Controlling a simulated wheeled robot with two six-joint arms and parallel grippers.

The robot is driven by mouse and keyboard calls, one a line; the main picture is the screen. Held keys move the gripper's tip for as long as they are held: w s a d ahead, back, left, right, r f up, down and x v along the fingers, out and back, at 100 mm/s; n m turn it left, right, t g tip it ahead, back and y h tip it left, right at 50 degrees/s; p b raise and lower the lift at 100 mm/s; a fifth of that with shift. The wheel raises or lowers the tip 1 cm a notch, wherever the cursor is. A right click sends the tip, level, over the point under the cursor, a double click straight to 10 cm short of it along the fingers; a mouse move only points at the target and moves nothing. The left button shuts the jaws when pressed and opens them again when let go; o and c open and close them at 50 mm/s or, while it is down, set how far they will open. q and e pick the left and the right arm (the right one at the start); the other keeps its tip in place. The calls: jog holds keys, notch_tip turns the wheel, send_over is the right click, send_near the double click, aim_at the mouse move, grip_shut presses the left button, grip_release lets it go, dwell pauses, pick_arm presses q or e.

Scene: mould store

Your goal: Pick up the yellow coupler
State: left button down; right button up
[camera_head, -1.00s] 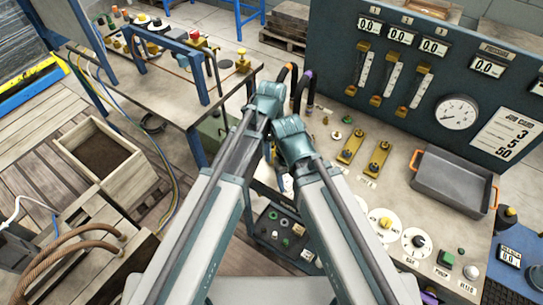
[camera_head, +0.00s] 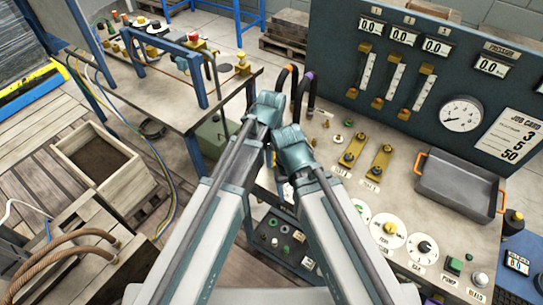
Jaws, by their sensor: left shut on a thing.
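I cannot make out a yellow coupler for certain. A small yellow fitting (camera_head: 243,66) stands at the right end of the left worktable (camera_head: 165,75). Two brass-yellow plates with knobs (camera_head: 351,152) lie on the right bench, well apart from my arms. My left arm runs up from the bottom to its teal joint (camera_head: 265,107). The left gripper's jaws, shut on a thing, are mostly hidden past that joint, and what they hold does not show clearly. My right arm ends in the picture at a teal joint (camera_head: 293,148) beside it; its gripper is hidden.
Two dark hoses with orange and purple bands (camera_head: 306,88) rise just beyond my arms. The right bench holds a grey tray (camera_head: 460,180), white dials (camera_head: 388,232) and a gauge panel (camera_head: 440,80). A wooden crate (camera_head: 125,185) stands on the floor at left.

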pick_arm(q)
jog(key=shift+r, duration=0.1)
pick_arm(e)
jog(key=shift+r, duration=0.1)
pick_arm(q)
notch_tip(320, 180, up, 10)
jog(key=p, duration=1)
pick_arm(e)
notch_tip(320, 180, up, 10)
pick_arm(q)
jog(key=shift+f, duration=0.2)
pick_arm(e)
jog(key=shift+f, duration=0.2)
